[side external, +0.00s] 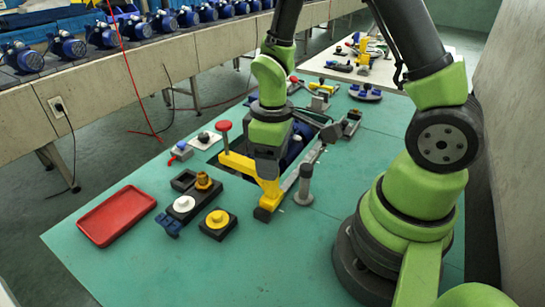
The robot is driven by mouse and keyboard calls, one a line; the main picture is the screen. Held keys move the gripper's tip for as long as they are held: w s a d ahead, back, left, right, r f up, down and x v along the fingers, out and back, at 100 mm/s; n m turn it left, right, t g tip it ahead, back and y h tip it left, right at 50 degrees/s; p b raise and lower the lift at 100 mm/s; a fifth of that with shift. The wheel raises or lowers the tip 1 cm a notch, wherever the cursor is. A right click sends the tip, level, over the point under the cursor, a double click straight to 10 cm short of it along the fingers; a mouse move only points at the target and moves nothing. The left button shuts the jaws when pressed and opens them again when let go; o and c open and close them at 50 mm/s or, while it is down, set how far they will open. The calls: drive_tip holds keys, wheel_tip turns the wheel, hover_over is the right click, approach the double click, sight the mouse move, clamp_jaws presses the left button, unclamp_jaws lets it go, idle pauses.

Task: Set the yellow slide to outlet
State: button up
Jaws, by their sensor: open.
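The yellow slide (238,163) is a yellow bar lying across the near part of a grey rail frame (289,183). A post with a red knob (224,126) stands at its left end, and its right end comes down near the right rail. My gripper (268,177) points down over the right part of the slide, its jaws open. I cannot tell whether the jaws touch or straddle the slide. A blue pump (297,146) sits between the rails, partly hidden behind my gripper. I see no readable outlet mark.
A red tray (116,215) lies at front left. Dark fixtures with a white disc (184,204) and a yellow disc (217,219) stand beside it. A grey post (304,186) stands right of the rail. A conveyor (110,75) carries several blue pumps.

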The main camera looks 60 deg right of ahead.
clamp_jaws()
drive_tip(key=d, duration=1.1)
drive_tip(key=shift+d, duration=0.3)
unclamp_jaws()
wheel_tip(320, 180, up, 10)
